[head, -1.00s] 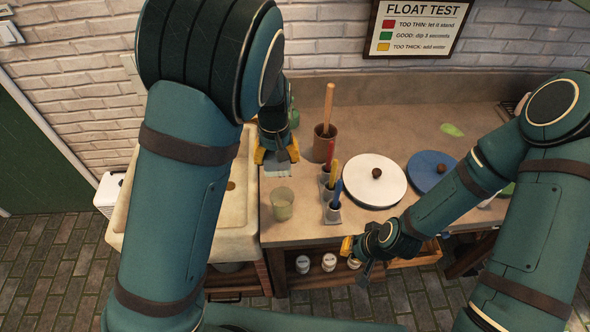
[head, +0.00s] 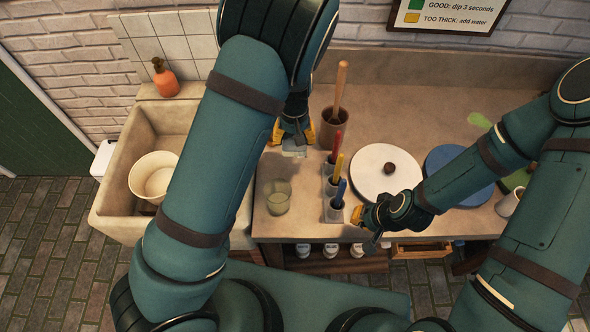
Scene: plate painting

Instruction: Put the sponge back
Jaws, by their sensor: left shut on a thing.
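The sponge appears to be the pale grey block (head: 293,151) at the tips of my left gripper (head: 293,138). Its details are too small to tell. The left gripper is shut on it, over the back left of the counter, behind the glass (head: 278,197) and left of the brown pot (head: 334,130). I cannot tell whether the block touches the counter. My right gripper (head: 364,226) is at the counter's front edge, near the blue-handled tool (head: 340,191). Nothing shows in it, and its opening is unclear.
Red, yellow and blue tools stand in small grey holders. A white disc (head: 372,181) and a blue disc (head: 447,162) lie to their right. The sink (head: 119,210) holds a white bowl (head: 152,177). An orange bottle (head: 165,80) stands behind it. My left arm hides part of the sink.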

